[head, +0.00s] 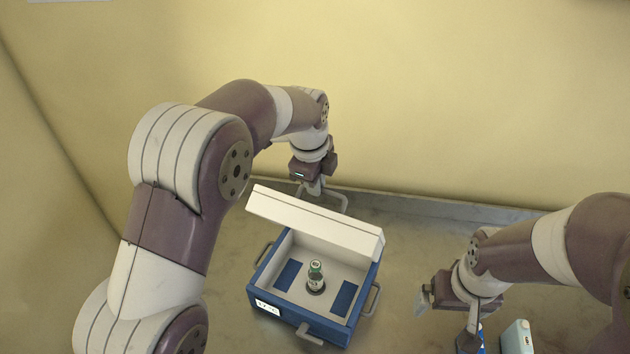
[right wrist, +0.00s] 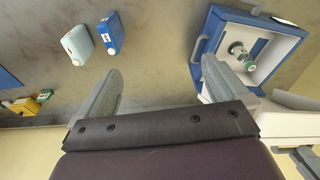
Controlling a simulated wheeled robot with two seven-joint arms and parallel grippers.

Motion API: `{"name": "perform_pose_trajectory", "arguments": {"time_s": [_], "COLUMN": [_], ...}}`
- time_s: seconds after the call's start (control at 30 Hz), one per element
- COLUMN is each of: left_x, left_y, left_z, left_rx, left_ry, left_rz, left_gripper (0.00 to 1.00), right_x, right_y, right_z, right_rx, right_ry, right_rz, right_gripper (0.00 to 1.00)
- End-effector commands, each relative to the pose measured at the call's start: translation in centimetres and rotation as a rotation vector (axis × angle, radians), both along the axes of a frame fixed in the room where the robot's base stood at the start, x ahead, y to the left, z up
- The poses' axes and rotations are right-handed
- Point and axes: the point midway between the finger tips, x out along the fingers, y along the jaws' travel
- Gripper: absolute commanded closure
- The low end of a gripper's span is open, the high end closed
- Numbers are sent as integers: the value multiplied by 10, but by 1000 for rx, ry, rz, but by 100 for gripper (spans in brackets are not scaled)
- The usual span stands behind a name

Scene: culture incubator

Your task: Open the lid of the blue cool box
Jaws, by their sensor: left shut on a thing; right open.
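The blue cool box (head: 345,328) stands on the grey table in the middle of the head view. Its white lid (head: 315,222) is raised and tilted up at the far side, so the pale inside shows. A green-capped vial (head: 315,275) stands upright inside. My left gripper (head: 314,190) is behind the lid, shut on the grey lid handle (head: 340,197); the lid partly hides the contact. My right gripper (head: 425,300) is open and empty, to the right of the box. In the right wrist view the box (right wrist: 205,40) is at upper right, beyond the right fingers (right wrist: 160,90).
A pale blue bottle (head: 517,338) and a darker blue bottle (right wrist: 110,34) stand on the table near my right arm. Small yellow items (right wrist: 30,106) lie farther off in the right wrist view. A wall rises behind the box. Bare table lies between the box and my right gripper.

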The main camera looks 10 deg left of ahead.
Motion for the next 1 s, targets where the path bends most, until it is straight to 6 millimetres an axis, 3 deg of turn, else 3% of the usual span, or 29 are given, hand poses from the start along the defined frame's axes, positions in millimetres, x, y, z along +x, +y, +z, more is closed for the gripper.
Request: {"name": "perform_pose_trajectory", "arguments": {"time_s": [0.23,0.37,0.47,0.53,0.6,0.7,0.83,1.0], "left_x": [-2,-2,-2,-2,-2,-2,-2,-1], "left_y": [0,0,0,0,0,0,0,0], "left_z": [-5,-5,-5,-5,-5,-5,-5,-5], "left_rx": [2,2,2,1,1,1,2,2], "left_ry": [9,10,10,10,10,9,9,9], "left_rz": [1,1,0,0,1,1,1,0], "left_gripper": [100,100,100,100,100,100,100,100], "right_x": [0,-1,17,44,67,91,116,127], "right_y": [0,12,52,94,138,182,194,196], "right_z": [-1,0,14,37,67,106,135,117], "right_rx": [0,0,-4,-21,-48,-104,-193,-208], "right_ry": [0,-4,-72,-180,-302,-453,-556,-550], "right_rz": [0,52,225,438,660,897,1050,1078], "right_gripper": [0,42,75,98,100,100,100,100]}}
